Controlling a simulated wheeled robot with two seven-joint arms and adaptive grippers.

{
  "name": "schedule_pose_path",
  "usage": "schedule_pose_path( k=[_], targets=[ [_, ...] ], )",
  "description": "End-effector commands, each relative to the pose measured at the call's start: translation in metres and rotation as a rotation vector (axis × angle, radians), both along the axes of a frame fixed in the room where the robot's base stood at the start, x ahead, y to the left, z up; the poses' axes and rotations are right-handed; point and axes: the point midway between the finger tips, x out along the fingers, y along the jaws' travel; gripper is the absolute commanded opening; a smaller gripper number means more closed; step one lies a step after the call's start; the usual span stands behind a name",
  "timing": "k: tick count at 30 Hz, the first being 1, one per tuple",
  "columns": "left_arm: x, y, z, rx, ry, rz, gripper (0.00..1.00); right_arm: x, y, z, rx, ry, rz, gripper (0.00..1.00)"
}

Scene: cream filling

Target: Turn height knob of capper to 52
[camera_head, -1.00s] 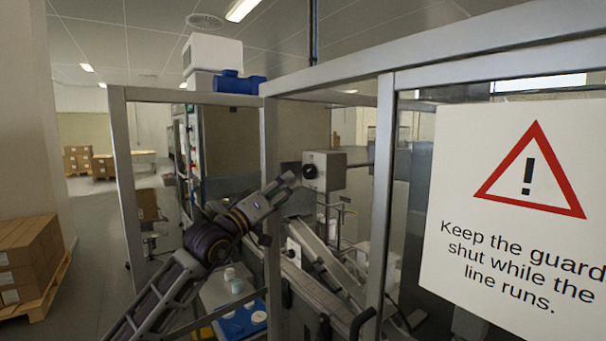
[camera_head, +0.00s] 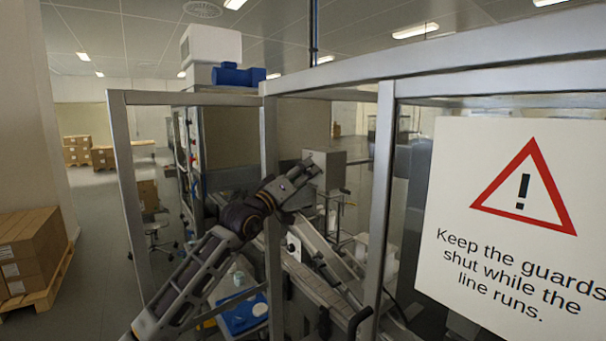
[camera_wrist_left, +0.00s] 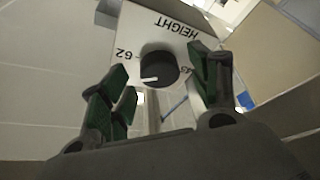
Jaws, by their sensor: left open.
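The capper's height box (camera_head: 333,170) is a grey box behind the guard frame in the head view. Its knob is hidden there by my left gripper (camera_head: 312,166). In the left wrist view the round black knob (camera_wrist_left: 159,68) sits on a white plate (camera_wrist_left: 150,30) marked HEIGHT, seen upside down. A white pointer mark shows on the knob's lower left edge. A "62" stands left of the knob; the number at right is partly hidden by a finger. My left gripper (camera_wrist_left: 163,80) is open, its green-padded fingers either side of the knob, with gaps visible. My right gripper is not in view.
Metal guard posts (camera_head: 268,180) stand close beside my left arm. A warning sign (camera_head: 520,210) hangs on the clear guard panel at right. A conveyor (camera_head: 315,285) runs below. A blue tray (camera_head: 243,315) lies low under my left arm. Boxes on a pallet (camera_head: 35,250) stand at far left.

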Motion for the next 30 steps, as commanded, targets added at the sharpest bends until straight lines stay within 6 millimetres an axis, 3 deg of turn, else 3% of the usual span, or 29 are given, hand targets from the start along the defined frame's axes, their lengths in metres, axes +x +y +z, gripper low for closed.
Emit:
schedule_pose_path(
  k=[9, 20, 30],
  targets=[
    [0.0004, -0.0008, -0.0001, 0.000, 0.000, 0.000, 0.62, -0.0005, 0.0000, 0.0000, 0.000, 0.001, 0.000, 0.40],
    [0.0005, -0.0006, -0.0004, 0.000, 0.000, 0.000, 0.16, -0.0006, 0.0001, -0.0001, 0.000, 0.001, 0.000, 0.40],
    [0.0004, -0.0008, -0.0005, -0.013, 0.019, 0.001, 0.16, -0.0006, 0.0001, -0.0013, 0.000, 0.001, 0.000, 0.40]
  ],
)
